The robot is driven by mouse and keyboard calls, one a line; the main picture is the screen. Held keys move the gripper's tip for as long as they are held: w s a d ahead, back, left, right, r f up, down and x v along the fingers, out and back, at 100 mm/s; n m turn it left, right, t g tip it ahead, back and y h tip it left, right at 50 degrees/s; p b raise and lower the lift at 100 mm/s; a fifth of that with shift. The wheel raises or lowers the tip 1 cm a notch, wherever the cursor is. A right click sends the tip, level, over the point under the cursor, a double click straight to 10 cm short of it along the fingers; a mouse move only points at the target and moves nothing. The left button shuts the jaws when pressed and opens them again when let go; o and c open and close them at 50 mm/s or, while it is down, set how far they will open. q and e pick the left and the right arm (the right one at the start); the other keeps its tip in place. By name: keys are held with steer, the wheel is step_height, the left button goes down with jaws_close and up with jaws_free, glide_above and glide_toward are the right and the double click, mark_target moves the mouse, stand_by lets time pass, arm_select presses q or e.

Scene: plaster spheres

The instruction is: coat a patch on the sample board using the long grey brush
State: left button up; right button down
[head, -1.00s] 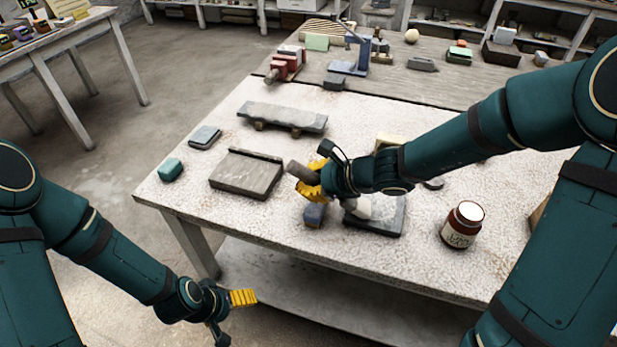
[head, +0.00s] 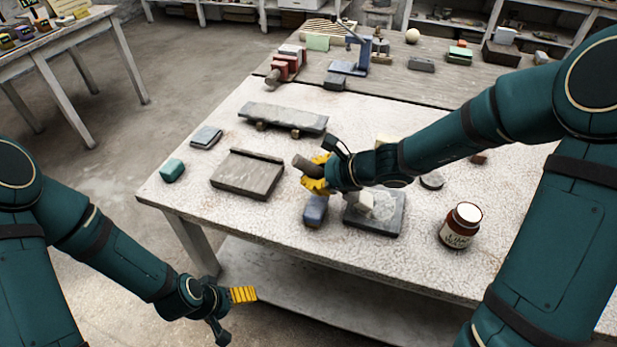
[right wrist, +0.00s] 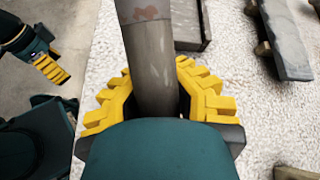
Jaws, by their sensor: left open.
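My right gripper (head: 318,176) is shut on a thick grey cylinder (head: 304,164), apparently the long grey brush's handle. In the right wrist view the grey cylinder (right wrist: 155,65) sits between the yellow fingers, with a reddish mark near the top edge; its bristles are not visible. A flat grey-brown board (head: 245,176) with a raised strip along its far edge lies just left of this gripper. A long grey slab (head: 283,117) rests on small supports behind it. I cannot tell which is the sample board. My left gripper (head: 232,296) is open and empty, off the table's front left.
A blue block (head: 315,211) and a dark slab (head: 390,222) with a pale block (head: 362,201) lie near my right gripper. A brown jar (head: 461,225) stands at right. A green block (head: 172,170) lies near the left edge. A red vice (head: 288,62) stands behind.

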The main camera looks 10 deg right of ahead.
mark_target(314, 165)
steer(key=shift+w+d+f, duration=0.1)
steer(key=shift+w+d, duration=0.35)
steer(key=shift+w, duration=0.25)
steer(key=shift+s, duration=0.1)
steer(key=shift+s+a+r, duration=0.65)
steer(key=shift+s+r, duration=0.1)
steer(key=shift+s, duration=0.2)
steer(key=shift+r+p, duration=1.1)
steer(key=shift+r, duration=0.15)
steer(key=shift+r, duration=0.1)
